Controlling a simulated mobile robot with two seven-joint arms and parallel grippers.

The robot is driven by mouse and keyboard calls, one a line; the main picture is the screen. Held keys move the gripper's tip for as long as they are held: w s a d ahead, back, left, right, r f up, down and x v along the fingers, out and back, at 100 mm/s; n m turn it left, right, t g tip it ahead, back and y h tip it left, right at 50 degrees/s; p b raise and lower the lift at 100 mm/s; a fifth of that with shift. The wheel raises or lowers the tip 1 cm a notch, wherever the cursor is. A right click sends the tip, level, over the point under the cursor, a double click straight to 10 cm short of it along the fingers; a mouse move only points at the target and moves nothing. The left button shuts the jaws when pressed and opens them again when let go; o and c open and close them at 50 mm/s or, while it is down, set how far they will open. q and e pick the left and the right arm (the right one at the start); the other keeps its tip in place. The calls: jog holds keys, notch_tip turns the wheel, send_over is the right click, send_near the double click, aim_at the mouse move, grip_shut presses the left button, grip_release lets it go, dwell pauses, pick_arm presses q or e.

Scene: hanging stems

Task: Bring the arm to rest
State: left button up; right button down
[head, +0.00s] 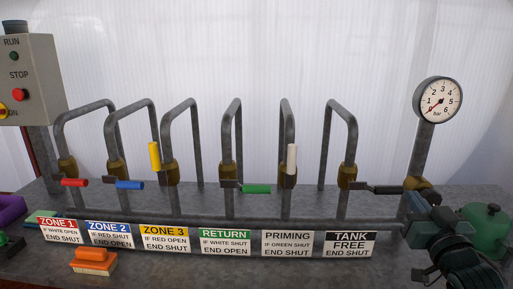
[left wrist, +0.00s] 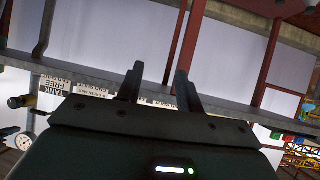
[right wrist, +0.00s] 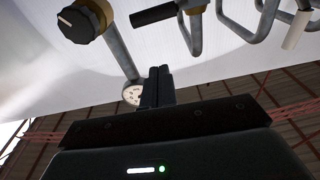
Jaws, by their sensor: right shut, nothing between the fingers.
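My right gripper (head: 428,275) is low at the right of the head view, beside the bench's right end, clear of the handles. The right wrist view shows its two fingers (right wrist: 157,86) together with nothing between them. The left wrist view shows my left gripper's fingers (left wrist: 158,85) apart and empty; I cannot make out that gripper in the head view. The red handle (head: 75,182), blue handle (head: 130,185), green handle (head: 257,188) and black handle (head: 387,189) lie level. The yellow handle (head: 155,156) and white handle (head: 292,158) stand upright.
Grey bent pipes rise behind a row of labels, such as TANK FREE (head: 350,244). A pressure gauge (head: 437,100) stands at right, a control box (head: 30,80) at left. An orange block (head: 93,260) lies in front; a green rounded body (head: 490,228) is near my right arm.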

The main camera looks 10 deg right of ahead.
jog(key=s+a+f+n+g+y+p, duration=0.1)
jog(key=s+a+f+n+g+y, duration=0.1)
jog(key=a+f, duration=0.7)
jog(key=s+a+f+n+g+y+p, duration=0.1)
jog(key=s+a+f+n+g+y, duration=0.3)
jog(key=f, duration=0.8)
pick_arm(q)
jog(key=shift+s+a+g, duration=0.25)
jog(key=shift+a+g, duration=0.15)
jog(key=shift+a, duration=0.15)
pick_arm(e)
jog(key=s+a+f+g+y, duration=0.1)
jog(key=s+a+f+g, duration=0.1)
jog(key=s+a+f, duration=0.8)
jog(key=a+f, duration=0.1)
jog(key=a, duration=0.3)
jog(key=shift+a+y, duration=0.35)
jog(key=shift+y, duration=0.05)
pick_arm(q)
jog(key=shift+w+r, duration=0.1)
jog(key=shift+r, duration=0.1)
